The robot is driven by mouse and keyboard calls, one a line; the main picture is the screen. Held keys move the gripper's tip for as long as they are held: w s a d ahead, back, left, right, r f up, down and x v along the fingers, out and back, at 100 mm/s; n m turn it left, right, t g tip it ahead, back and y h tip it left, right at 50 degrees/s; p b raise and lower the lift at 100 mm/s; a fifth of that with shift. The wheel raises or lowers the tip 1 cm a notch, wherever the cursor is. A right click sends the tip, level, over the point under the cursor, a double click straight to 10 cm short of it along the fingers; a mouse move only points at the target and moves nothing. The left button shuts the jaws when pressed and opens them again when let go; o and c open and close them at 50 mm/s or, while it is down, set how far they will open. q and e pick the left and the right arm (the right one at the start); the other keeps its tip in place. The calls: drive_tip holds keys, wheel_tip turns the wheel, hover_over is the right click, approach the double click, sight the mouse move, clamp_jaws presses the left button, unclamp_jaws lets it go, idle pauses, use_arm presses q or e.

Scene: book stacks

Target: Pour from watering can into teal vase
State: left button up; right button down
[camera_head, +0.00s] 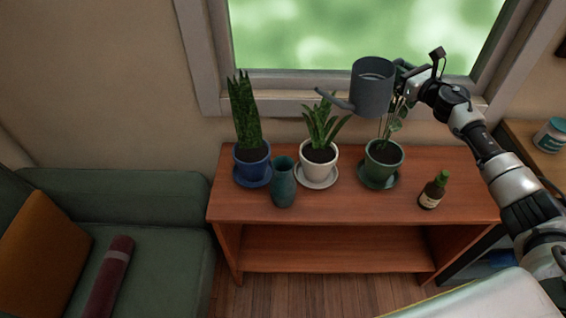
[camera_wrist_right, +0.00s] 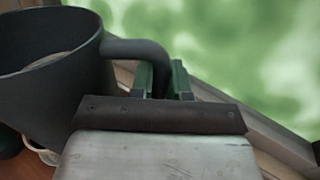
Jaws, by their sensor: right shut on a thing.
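A dark grey watering can (camera_head: 372,92) is held in the air above the back of the wooden shelf, roughly upright, its spout pointing left. My right gripper (camera_head: 403,76) is shut on its handle at the right side. In the right wrist view the gripper fingers (camera_wrist_right: 164,82) close around the can's handle, and the can (camera_wrist_right: 60,80) fills the left side. The teal vase (camera_head: 284,186) stands on the shelf top, left of and below the spout, apart from it. The can's contents are unclear. My left gripper is not in view.
On the wooden shelf (camera_head: 320,222) stand a blue pot (camera_head: 252,166), a white pot (camera_head: 319,164), a green pot (camera_head: 384,166) with plants, and a brown bottle (camera_head: 432,194). The window is behind. A green sofa (camera_head: 140,195) is at left.

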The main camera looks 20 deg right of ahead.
sight(389, 75)
drive_tip(key=shift+s+a+r+n, duration=0.2)
drive_tip(key=shift+a+r+n, duration=0.1)
drive_tip(key=shift+a+n, duration=0.35)
drive_tip(key=shift+s+a+n+p, duration=0.1)
drive_tip(key=shift+a+n+p, duration=0.25)
drive_tip(key=shift+a+n, duration=0.2)
drive_tip(key=shift+s+a+f+n+p, duration=0.15)
drive_tip(key=shift+a+n+p, duration=0.05)
drive_tip(key=shift+a+n, duration=0.3)
drive_tip(key=shift+s+a+f+n+p, duration=0.15)
drive_tip(key=shift+a+n, duration=0.25)
drive_tip(key=shift+a, duration=0.2)
idle(1.5)
drive_tip(key=shift+s+a+r+n+p, duration=0.2)
drive_tip(key=shift+a+r+n+p, duration=0.2)
drive_tip(key=shift+a+r+p, duration=0.4)
idle(3.4)
